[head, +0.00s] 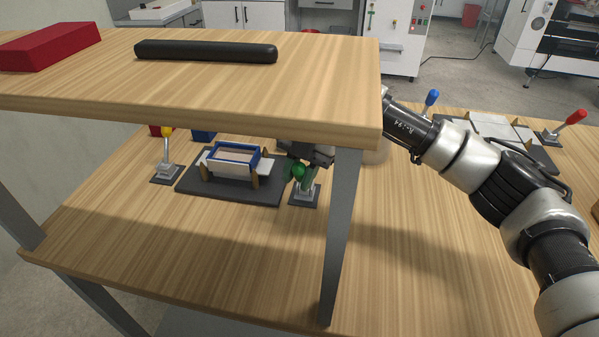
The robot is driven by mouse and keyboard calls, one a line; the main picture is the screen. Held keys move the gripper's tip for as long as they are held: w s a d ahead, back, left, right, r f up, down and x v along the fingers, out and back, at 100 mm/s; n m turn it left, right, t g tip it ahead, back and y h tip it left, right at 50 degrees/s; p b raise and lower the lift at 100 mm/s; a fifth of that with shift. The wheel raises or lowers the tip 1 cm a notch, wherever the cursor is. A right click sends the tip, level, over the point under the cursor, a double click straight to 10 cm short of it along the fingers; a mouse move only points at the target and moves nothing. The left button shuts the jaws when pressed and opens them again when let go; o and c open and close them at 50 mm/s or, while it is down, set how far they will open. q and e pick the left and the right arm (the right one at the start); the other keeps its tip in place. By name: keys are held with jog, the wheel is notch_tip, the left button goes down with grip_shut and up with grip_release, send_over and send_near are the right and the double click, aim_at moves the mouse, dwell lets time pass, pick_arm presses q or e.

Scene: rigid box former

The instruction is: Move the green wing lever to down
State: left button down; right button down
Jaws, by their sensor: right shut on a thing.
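The green wing lever (299,170) stands on a small dark base plate under the wooden shelf, right of the box former. My right gripper (298,175) is at its green knob and shut on it; the shelf's front edge hides part of the gripper and wrist. The box former (232,190) is a dark plate holding a blue-rimmed frame (234,153) with tan corner posts. A yellow-knobbed lever (167,145) stands upright to its left. My left gripper is not in view.
The wooden shelf (300,85) overhangs the former, with a metal leg (341,235) close right of the green lever. A black bar (206,51) and a red block (52,45) lie on the shelf. Blue (431,98) and red (575,117) levers stand at the right. The front bench is clear.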

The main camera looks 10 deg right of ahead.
jog(key=shift+r, duration=0.1)
jog(key=shift+w+d+r+g+p, duration=0.1)
jog(key=shift+w+r+g+p, duration=0.2)
jog(key=shift+p, duration=0.45)
jog(key=g+p, duration=0.1)
jog(key=w+r+y+p, duration=0.1)
jog(key=p, duration=0.1)
jog(key=shift+w+d+g, duration=0.25)
jog(key=shift+g, duration=0.15)
jog(key=shift+w+d+m+g+p, duration=0.1)
jog(key=shift+w+m+g+p, duration=0.2)
jog(key=shift+p, duration=0.1)
jog(key=shift+w+d+g+y+p, duration=0.15)
jog(key=shift+w+g+y+p, duration=0.2)
jog(key=shift+w+g, duration=0.25)
jog(key=shift+w+d+g+y, duration=0.2)
jog(key=shift+w+g+y, duration=0.05)
jog(key=shift+w+g, duration=0.25)
jog(key=shift+w+d+g+y, duration=0.15)
jog(key=shift+w+g+y, duration=0.05)
jog(key=shift+w+g, duration=0.25)
jog(key=c, duration=0.9)
grip_release()
jog(key=shift+f+g, duration=0.1)
jog(key=shift+g, duration=0.15)
